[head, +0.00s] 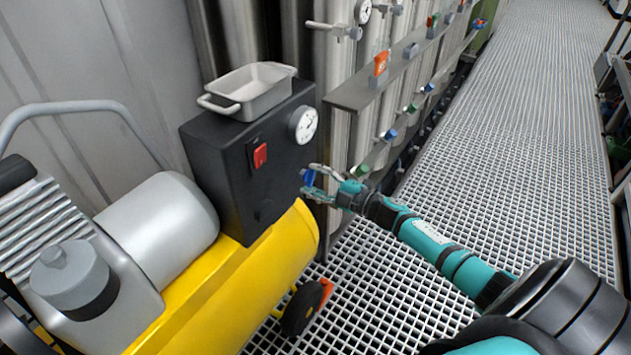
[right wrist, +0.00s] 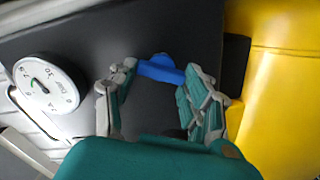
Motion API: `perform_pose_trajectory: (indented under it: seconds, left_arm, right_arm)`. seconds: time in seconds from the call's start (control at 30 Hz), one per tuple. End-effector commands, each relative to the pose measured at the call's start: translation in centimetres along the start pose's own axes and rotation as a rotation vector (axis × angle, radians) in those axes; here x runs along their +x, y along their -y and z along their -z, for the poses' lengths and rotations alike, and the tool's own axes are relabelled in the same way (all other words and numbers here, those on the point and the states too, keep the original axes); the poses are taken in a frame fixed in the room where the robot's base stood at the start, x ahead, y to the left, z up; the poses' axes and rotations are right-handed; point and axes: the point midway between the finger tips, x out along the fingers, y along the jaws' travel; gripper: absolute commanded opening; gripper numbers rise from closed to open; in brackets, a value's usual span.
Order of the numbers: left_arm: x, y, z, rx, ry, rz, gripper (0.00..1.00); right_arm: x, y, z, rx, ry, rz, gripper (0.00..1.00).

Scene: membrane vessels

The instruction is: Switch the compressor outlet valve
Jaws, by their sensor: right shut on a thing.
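The compressor has a yellow tank (head: 240,290) and a black box (head: 232,170) above it. A small blue valve handle (head: 308,177) sticks out of the right side of the box. My right gripper (head: 312,183) is at this handle, with its fingers on either side. In the right wrist view the blue handle (right wrist: 161,69) lies between the fingertips of my right gripper (right wrist: 158,75), which is shut on it. The valve's body behind the handle is hidden. My left gripper is not in view.
The box carries a pressure gauge (head: 303,125), a red switch (head: 260,155) and a grey tray (head: 252,92) on top. Steel vessels with a shelf (head: 350,95) and several coloured valves stand behind. The grating floor (head: 500,130) at the right is clear.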

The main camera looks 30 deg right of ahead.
Motion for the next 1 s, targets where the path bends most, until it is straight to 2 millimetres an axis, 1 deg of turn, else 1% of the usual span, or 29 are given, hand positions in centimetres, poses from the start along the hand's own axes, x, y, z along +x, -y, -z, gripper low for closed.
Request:
perform_pose_trajectory:
  seconds: [0.2,0.43,0.63,1.0]
  left_arm:
    - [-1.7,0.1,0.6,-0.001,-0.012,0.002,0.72]
    - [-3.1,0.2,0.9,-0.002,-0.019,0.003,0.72]
    - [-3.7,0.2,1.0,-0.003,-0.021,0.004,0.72]
    - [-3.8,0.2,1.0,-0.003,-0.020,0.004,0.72]
  right_arm:
    - [0.0,0.3,-0.1,-0.156,0.000,0.001,0.17]
    - [0.0,0.3,0.0,-0.261,-0.001,0.001,0.17]
    - [0.0,0.3,0.0,-0.303,0.000,0.001,0.17]
    - [0.0,0.3,0.0,-0.316,0.000,0.002,0.17]
